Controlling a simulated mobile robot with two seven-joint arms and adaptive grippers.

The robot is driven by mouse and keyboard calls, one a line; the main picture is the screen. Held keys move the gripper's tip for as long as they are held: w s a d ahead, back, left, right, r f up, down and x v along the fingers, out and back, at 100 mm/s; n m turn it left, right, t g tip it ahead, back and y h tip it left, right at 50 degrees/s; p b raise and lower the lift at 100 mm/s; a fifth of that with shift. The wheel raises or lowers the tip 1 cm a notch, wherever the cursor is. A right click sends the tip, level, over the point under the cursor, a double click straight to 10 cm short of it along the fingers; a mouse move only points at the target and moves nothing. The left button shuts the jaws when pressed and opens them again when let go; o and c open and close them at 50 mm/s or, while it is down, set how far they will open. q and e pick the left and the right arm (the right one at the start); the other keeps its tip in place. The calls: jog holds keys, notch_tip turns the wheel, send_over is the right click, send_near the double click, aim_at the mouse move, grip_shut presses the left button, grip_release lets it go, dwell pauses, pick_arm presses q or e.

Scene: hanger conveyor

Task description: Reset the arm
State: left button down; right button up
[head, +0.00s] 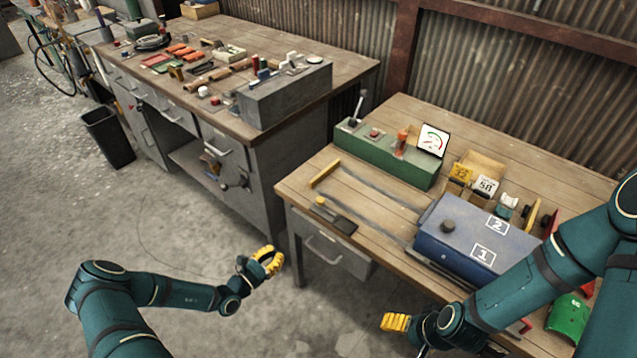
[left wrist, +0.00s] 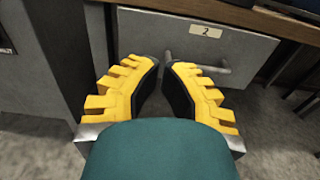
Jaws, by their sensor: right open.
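My left gripper (head: 270,260) has yellow fingers and is held in the air in front of the workbench, left of its drawer. In the left wrist view, its two fingers (left wrist: 165,62) lean toward each other with only a narrow gap at the tips. Nothing shows between them, and I cannot tell whether it counts as open or shut. My right gripper (head: 393,322) is open, low in front of the bench's near edge, left of the blue box. It is seen from the side and nothing shows in it. Both arms are teal.
The wooden workbench (head: 385,205) holds a green control box (head: 390,155) and a blue box marked 1 and 2 (head: 465,238). A grey drawer (head: 330,250) with a handle faces me, near my left gripper. A second cluttered bench stands behind left.

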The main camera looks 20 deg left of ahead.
pick_arm(q)
jog(key=s+d+r+m+g+h, duration=0.1)
jog(key=s+d+m+g+h, duration=0.1)
jog(key=s+d+m+g, duration=0.7)
jog(key=s+d+r+m+g+h, duration=0.15)
jog(key=s+d+m+g, duration=0.25)
jog(key=d+m+g, duration=0.5)
jog(key=s+d+r+m+t+y, duration=0.1)
jog(key=s+r+m+t+y, duration=0.2)
jog(key=r+m+y, duration=0.3)
jog(key=r+m, duration=0.1)
jog(key=m, duration=0.4)
jog(key=shift+r+m+y, duration=0.15)
jog(key=shift+m+y, duration=0.15)
jog(key=shift+y, duration=0.05)
